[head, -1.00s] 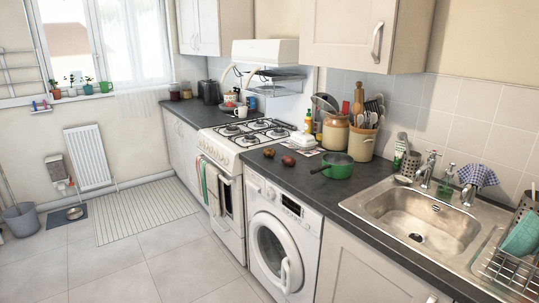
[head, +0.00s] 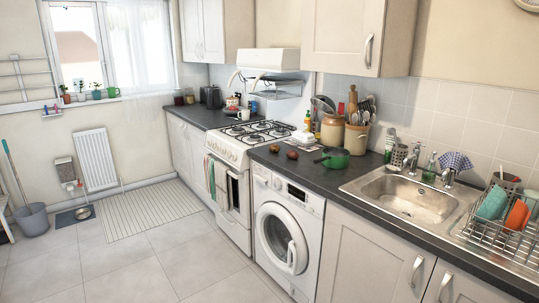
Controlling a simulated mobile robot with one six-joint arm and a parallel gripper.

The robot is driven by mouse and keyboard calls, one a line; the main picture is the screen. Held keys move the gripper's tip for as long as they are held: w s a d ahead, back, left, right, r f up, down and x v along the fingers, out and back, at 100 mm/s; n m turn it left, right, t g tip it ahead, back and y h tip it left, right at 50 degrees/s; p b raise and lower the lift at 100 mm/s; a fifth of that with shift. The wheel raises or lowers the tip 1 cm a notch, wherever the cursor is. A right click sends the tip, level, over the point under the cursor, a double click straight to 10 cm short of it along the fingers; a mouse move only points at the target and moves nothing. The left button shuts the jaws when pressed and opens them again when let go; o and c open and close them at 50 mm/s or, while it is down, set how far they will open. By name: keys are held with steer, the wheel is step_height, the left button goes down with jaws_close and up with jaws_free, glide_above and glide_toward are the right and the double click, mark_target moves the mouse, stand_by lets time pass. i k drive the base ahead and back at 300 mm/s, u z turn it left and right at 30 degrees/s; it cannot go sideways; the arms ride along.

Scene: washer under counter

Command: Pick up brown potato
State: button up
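Two small roundish items lie on the dark counter above the washing machine, between the stove and the green pan. The left one (head: 275,148) is brown and looks like the brown potato. The right one (head: 292,155) is darker and reddish-brown; at this size I cannot tell for certain what it is. They lie apart from each other, and nothing covers them. My gripper is not in view.
A green pan (head: 335,158) stands just right of the two items, its dark handle pointing left. Behind are utensil crocks (head: 357,139). The stove (head: 240,141) is left, the sink (head: 405,197) right. The tiled floor (head: 150,262) in front is clear.

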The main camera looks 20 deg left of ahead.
mark_target(274, 148)
steer(key=k, duration=0.65)
steer(key=u, duration=0.45)
steer(key=i, duration=0.6)
steer(key=u, duration=0.85)
steer(key=i, duration=0.55)
steer(key=u, duration=0.65)
steer(key=i, duration=2.05)
steer(key=z, duration=0.05)
